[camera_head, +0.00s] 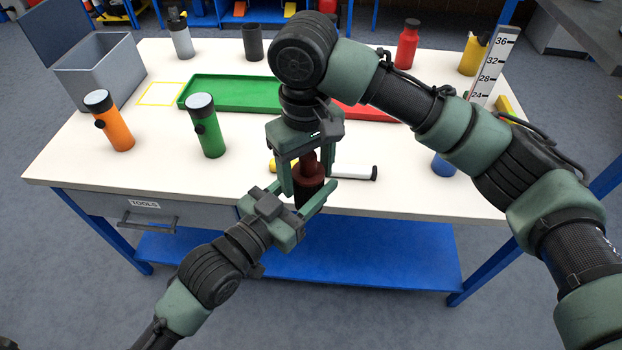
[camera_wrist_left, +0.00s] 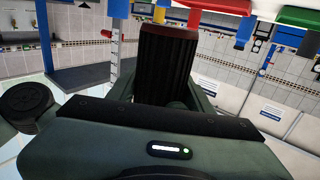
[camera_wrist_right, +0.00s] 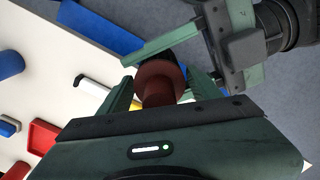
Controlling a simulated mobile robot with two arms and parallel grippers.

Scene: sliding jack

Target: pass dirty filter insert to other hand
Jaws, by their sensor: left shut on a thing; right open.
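The dirty filter insert (camera_head: 309,186) has a dark red-brown cap and knob and a black body. It is upright above the table's front edge. Its ribbed black body shows in the left wrist view (camera_wrist_left: 165,72), its cap and knob in the right wrist view (camera_wrist_right: 158,84). My left gripper (camera_head: 299,198) is shut on the insert's body from the front left. My right gripper (camera_head: 308,172) points down from above, open, with its fingers on either side of the knob. Whether these fingers touch it I cannot tell. The insert's lower end is partly hidden by the left gripper.
The white table (camera_head: 150,180) holds an orange flashlight (camera_head: 112,125), a green flashlight (camera_head: 207,130), a green tray (camera_head: 230,108) and a grey bin (camera_head: 105,85). A white cylinder (camera_head: 350,172) lies behind the grippers. A ruler (camera_head: 492,68) stands at the right.

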